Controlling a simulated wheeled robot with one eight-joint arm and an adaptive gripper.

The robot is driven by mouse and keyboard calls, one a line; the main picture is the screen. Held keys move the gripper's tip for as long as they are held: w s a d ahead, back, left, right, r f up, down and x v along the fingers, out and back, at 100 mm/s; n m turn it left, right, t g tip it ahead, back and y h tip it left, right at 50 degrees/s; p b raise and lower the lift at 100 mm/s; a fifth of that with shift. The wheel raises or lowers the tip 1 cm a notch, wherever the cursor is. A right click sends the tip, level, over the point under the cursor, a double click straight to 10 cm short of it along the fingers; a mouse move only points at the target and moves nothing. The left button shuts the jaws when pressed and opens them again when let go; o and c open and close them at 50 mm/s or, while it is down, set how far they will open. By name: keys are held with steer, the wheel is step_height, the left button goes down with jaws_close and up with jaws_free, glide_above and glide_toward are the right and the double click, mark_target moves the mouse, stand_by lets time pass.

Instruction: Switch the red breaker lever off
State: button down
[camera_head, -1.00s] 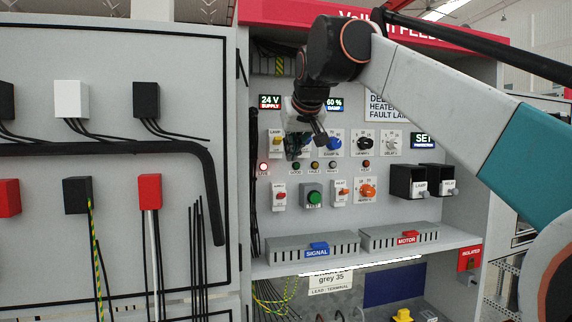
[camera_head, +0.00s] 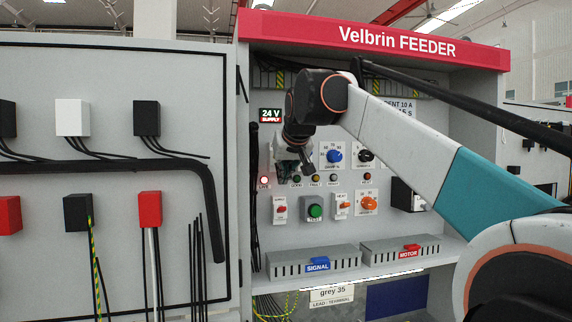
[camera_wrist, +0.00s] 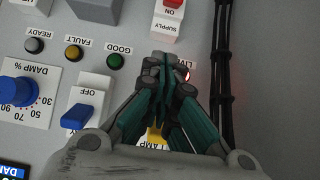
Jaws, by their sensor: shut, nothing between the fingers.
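The red breaker lever (camera_head: 281,209) is on a small white module labelled SUPPLY, in the lower control row at the left of the feeder panel. In the wrist view its red lever (camera_wrist: 172,4) is cut by the top edge and reads ON. My gripper (camera_head: 308,168) is shut and empty, above and right of that module in the head view. In the wrist view my gripper (camera_wrist: 165,62) points toward the SUPPLY module, a short gap from it. The fingers partly cover the LIVE lamp and a yellow LAMP switch (camera_wrist: 155,135).
A green button (camera_head: 315,211) and an orange HEAT lever (camera_head: 342,205) sit right of the red lever. A blue switch (camera_wrist: 76,116) and a blue knob (camera_wrist: 14,90) are beside my gripper. Black cables (camera_wrist: 222,60) run along the panel side. A shelf with grey ducts (camera_head: 330,262) lies below.

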mark_target(281, 210)
steer(key=x, duration=0.3)
steer(key=shift+w, duration=0.15)
steer(key=f, duration=0.1)
steer(key=s+f, duration=0.1)
steer(key=f, duration=0.1)
steer(key=shift+s+d+p, duration=0.15)
steer(key=shift+d+p, duration=0.05)
steer(key=shift+p, duration=0.15)
steer(key=shift+f, duration=0.55)
steer(key=shift+s, duration=0.1)
steer(key=shift+f, duration=0.15)
